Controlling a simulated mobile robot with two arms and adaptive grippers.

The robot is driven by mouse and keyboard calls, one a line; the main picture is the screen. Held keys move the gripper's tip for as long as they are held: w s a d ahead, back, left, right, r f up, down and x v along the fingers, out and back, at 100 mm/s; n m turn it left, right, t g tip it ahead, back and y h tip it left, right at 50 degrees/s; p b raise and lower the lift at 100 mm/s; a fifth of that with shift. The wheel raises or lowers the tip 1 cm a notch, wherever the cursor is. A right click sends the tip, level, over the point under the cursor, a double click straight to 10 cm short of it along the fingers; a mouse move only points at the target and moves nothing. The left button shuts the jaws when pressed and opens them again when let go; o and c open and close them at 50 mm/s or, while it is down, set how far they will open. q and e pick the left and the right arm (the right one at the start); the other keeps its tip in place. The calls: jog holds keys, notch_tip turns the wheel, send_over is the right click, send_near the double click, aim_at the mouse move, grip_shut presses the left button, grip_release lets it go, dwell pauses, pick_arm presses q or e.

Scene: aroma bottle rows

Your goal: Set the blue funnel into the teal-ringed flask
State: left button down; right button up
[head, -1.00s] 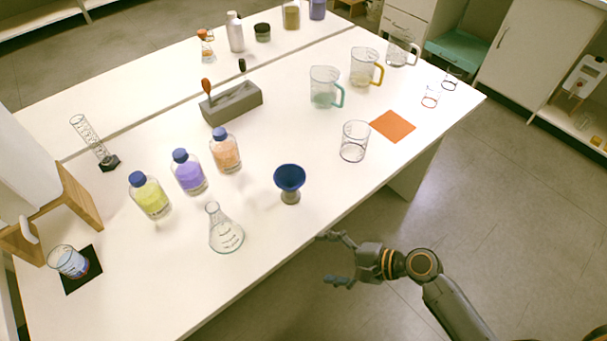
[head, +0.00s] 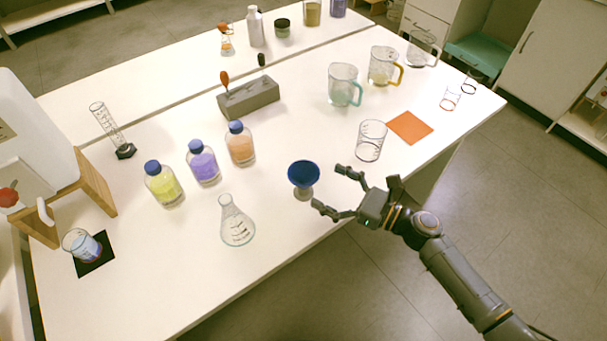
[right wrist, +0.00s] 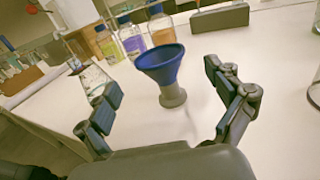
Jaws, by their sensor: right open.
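The blue funnel (head: 304,174) stands upright in a small grey holder (head: 303,193) near the table's front edge. It also shows in the right wrist view (right wrist: 160,64), between and beyond my finger tips. The clear conical flask (head: 237,226) stands to the funnel's left in the head view; a faint teal line shows at its base. My right gripper (head: 326,189) is open and empty, just right of the funnel, its fingers pointing toward it. In the right wrist view the open fingers (right wrist: 162,90) spread to either side of the funnel. My left gripper is not in view.
Bottles with yellow (head: 164,186), purple (head: 203,164) and orange (head: 239,146) liquid stand behind the flask. A clear beaker (head: 370,141) stands right of the funnel, near an orange mat (head: 409,128). A grey block (head: 249,98) lies farther back. The table between funnel and flask is clear.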

aim_at(293, 168)
jog(key=shift+x, duration=0.8)
jog(key=x, duration=0.1)
jog(key=p+x, duration=0.1)
jog(key=x, duration=0.2)
jog(key=shift+a+r, duration=0.15)
jog(key=shift+r, duration=0.15)
jog(key=shift+w+a+f, duration=0.1)
jog(key=shift+w+a, duration=0.15)
jog(key=shift+a, duration=0.2)
jog(key=c, duration=1)
